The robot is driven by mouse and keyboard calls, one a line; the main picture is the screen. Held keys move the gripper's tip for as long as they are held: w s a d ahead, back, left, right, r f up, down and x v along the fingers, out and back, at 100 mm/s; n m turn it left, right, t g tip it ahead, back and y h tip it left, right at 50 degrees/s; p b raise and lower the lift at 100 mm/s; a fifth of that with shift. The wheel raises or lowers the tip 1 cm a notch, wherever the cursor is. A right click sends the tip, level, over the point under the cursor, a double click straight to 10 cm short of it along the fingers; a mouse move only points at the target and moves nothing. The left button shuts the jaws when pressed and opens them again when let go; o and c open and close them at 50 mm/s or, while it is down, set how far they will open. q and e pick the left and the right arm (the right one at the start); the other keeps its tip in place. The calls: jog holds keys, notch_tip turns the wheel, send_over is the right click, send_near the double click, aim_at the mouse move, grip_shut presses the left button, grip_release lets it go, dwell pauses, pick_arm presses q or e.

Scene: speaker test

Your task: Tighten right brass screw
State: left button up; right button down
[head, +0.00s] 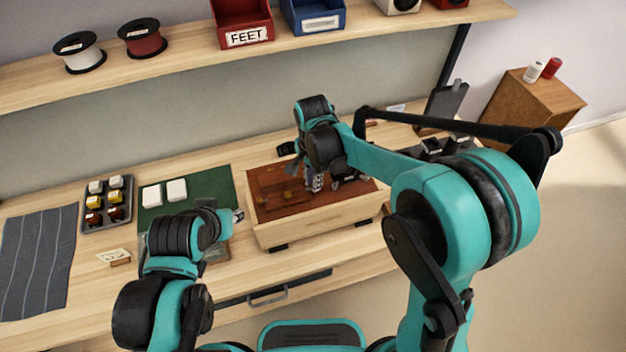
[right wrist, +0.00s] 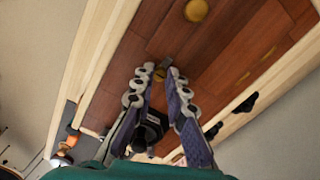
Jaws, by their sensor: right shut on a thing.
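A wooden speaker box (head: 310,228) with a red-brown panel (head: 325,197) on top lies on the workbench. My right gripper (head: 316,186) reaches down over the panel. A larger round brass knob (right wrist: 196,10) stands on the panel away from the fingers. My left gripper (head: 238,215) hangs left of the box, empty as far as I see; its opening is too small to judge.
Further left are a dark tray (head: 108,205) of small knobs and a grey striped cloth (head: 38,262). A shelf (head: 185,65) with spools and bins runs above the bench.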

jog(key=c, duration=1.5)
grip_release()
jog(key=shift+c, duration=0.2)
notch_tip(320, 180, up, 12)
jog(key=s+d+f+n+t+b, duration=0.2)
jog(key=s+d+f+n+t, duration=0.1)
jog(key=s+d+n, duration=0.2)
jog(key=s+d+f+n+t+b, duration=0.2)
jog(key=s+d+f+n+t, duration=0.2)
jog(key=s+d, duration=0.5)
jog(key=shift+s+d+f+n, duration=0.2)
jog(key=shift+s+d+n, duration=0.2)
jog(key=shift+d+n, duration=0.45)
